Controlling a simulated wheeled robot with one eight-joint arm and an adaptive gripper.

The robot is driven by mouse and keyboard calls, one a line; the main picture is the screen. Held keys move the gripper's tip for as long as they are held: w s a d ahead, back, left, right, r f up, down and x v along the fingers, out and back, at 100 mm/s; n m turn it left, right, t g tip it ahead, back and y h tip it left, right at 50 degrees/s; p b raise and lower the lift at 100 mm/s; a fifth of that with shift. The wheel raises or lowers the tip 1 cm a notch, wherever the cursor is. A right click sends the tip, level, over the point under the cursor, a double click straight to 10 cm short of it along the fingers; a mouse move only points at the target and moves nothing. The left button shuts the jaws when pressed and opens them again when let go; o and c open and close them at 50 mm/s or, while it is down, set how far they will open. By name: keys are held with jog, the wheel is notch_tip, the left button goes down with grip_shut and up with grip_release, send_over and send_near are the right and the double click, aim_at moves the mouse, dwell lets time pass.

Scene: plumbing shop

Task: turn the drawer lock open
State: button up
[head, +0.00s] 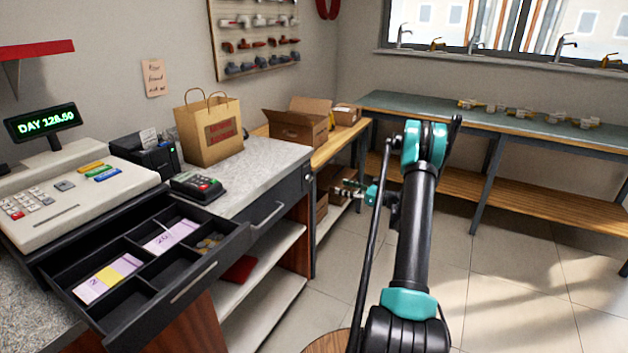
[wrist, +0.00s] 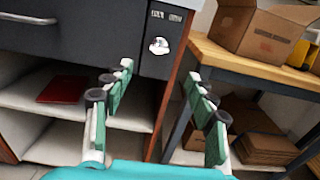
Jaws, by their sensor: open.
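The drawer lock (wrist: 159,46) is a small silver piece on a dark panel at the counter's right end, with small white markings above it. It shows as a tiny spot in the head view (head: 307,178). The dark drawer (wrist: 75,32) left of it has a silver handle and looks closed. My gripper (wrist: 160,88) is open and empty, its teal-padded fingers spread below the lock in the wrist view and apart from it. In the head view my gripper (head: 347,190) is right of the counter end.
An open cash drawer (head: 205,278) with notes and coins juts out below the register (head: 75,205). A wooden bench with an open cardboard box (head: 298,122) stands beyond the counter. A red item (wrist: 63,89) lies on the shelf below. Tiled floor (head: 510,290) at right is clear.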

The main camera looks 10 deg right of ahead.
aim_at(312, 179)
jog(key=x, duration=1.4)
jog(key=shift+w+a, duration=0.15)
jog(key=shift+a, duration=0.1)
jog(key=c, duration=1.2)
